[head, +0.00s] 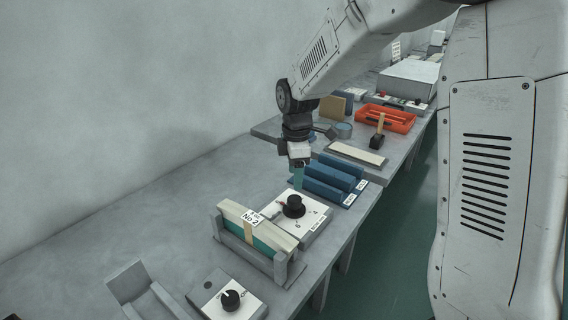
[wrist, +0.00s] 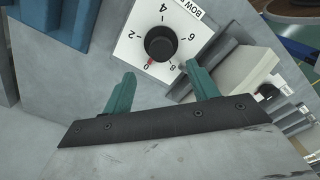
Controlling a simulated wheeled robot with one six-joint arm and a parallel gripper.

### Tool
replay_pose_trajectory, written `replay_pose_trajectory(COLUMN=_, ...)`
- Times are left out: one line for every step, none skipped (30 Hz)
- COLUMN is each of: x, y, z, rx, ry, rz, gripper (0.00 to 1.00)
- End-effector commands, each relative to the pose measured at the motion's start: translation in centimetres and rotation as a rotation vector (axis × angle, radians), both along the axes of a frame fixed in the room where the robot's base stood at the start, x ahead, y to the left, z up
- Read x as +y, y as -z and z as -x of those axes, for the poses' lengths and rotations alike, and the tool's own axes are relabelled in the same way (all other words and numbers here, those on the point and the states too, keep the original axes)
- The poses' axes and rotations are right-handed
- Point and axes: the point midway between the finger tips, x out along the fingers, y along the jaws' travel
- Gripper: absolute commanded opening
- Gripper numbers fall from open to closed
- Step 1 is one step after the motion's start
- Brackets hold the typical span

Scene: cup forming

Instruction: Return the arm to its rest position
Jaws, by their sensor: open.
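My gripper (head: 298,178) hangs from my arm above the grey bench, just behind the white dial box (head: 310,214) with its black knob (head: 293,205). In the wrist view my gripper's two teal fingers (wrist: 160,95) stand wide apart with nothing between them. The dial box's white face (wrist: 130,50) and black knob (wrist: 161,43) lie beyond the fingertips. The knob's red mark points near 0. My gripper appears apart from the knob.
Blue blocks (head: 325,184) lie beside the dial box. A holder with a "No 2" label (head: 252,219) and a second knob box (head: 228,300) stand nearer. An orange tray (head: 388,119) and a mallet (head: 377,140) lie farther back. The wall is left.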

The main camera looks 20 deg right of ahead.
Motion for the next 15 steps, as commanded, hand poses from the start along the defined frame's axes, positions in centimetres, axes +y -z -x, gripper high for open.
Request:
replay_pose_trajectory(x=0.0, y=0.0, z=0.0, rx=0.0, ry=0.0, rz=0.0, gripper=0.59)
replay_pose_trajectory(x=0.0, y=0.0, z=0.0, rx=0.0, ry=0.0, rz=0.0, gripper=0.59)
replay_pose_trajectory(x=0.0, y=0.0, z=0.0, rx=0.0, ry=0.003, rz=0.0, gripper=0.59)
replay_pose_trajectory(x=0.0, y=0.0, z=0.0, rx=0.0, ry=0.01, rz=0.0, gripper=0.59)
replay_pose_trajectory(x=0.0, y=0.0, z=0.0, rx=0.001, ry=0.022, rz=0.0, gripper=0.59)
replay_pose_trajectory(x=0.0, y=0.0, z=0.1, rx=0.004, ry=0.045, rz=0.0, gripper=0.59)
replay_pose_trajectory(x=0.0, y=0.0, z=0.2, rx=0.008, ry=0.07, rz=0.0, gripper=0.59)
replay_pose_trajectory(x=0.0, y=0.0, z=0.3, rx=0.014, ry=0.1, rz=0.001, gripper=0.59)
replay_pose_trajectory(x=0.0, y=0.2, z=0.8, rx=0.03, ry=0.148, rz=0.004, gripper=0.59)
replay_pose_trajectory(x=-0.1, y=0.4, z=1.2, rx=0.046, ry=0.19, rz=0.006, gripper=0.59)
replay_pose_trajectory(x=-0.1, y=0.7, z=1.9, rx=0.064, ry=0.234, rz=0.011, gripper=0.59)
replay_pose_trajectory(x=-0.2, y=0.8, z=2.9, rx=0.086, ry=0.297, rz=0.017, gripper=0.59)
replay_pose_trajectory(x=-0.2, y=0.6, z=3.6, rx=0.096, ry=0.347, rz=0.022, gripper=0.59)
replay_pose_trajectory(x=-0.3, y=0.3, z=4.5, rx=0.107, ry=0.397, rz=0.027, gripper=0.59)
replay_pose_trajectory(x=-0.4, y=-0.3, z=5.7, rx=0.116, ry=0.466, rz=0.034, gripper=0.59)
